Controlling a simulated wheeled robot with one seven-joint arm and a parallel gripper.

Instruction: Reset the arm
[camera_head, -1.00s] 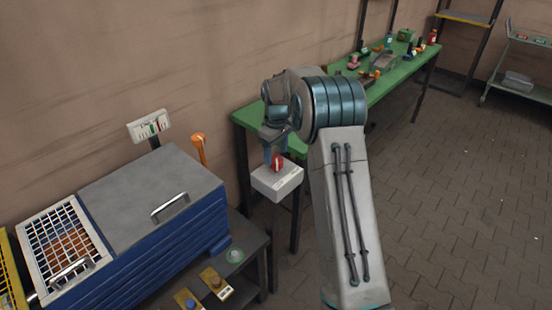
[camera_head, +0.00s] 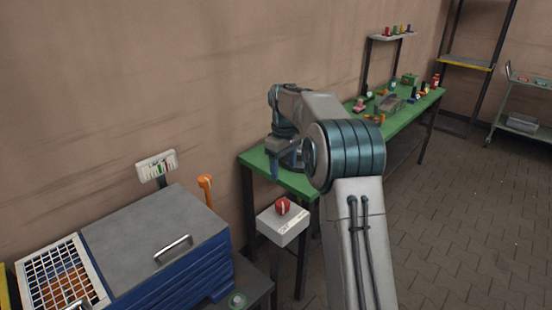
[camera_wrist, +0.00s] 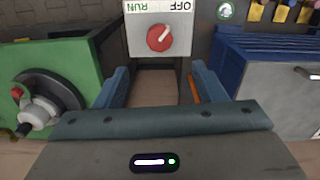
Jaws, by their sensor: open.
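My gripper (camera_head: 279,168) is above and behind the grey switch box in the head view, with its fingers pointing down and nothing between them. In the wrist view my gripper (camera_wrist: 160,88) shows two blue fingers spread apart. The switch box (camera_head: 284,226) carries a red knob (camera_head: 283,206) and stands on a post. In the wrist view the red knob (camera_wrist: 159,38) sits on the box face marked OFF and RUN, ahead of the fingers and apart from them. My arm is bent, with its elbow to the right of the box.
A green workbench (camera_head: 262,164) with several small items runs along the wall behind my arm. A blue cabinet with a grey lid (camera_head: 150,235) stands at the left, beside an orange handle (camera_head: 206,188).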

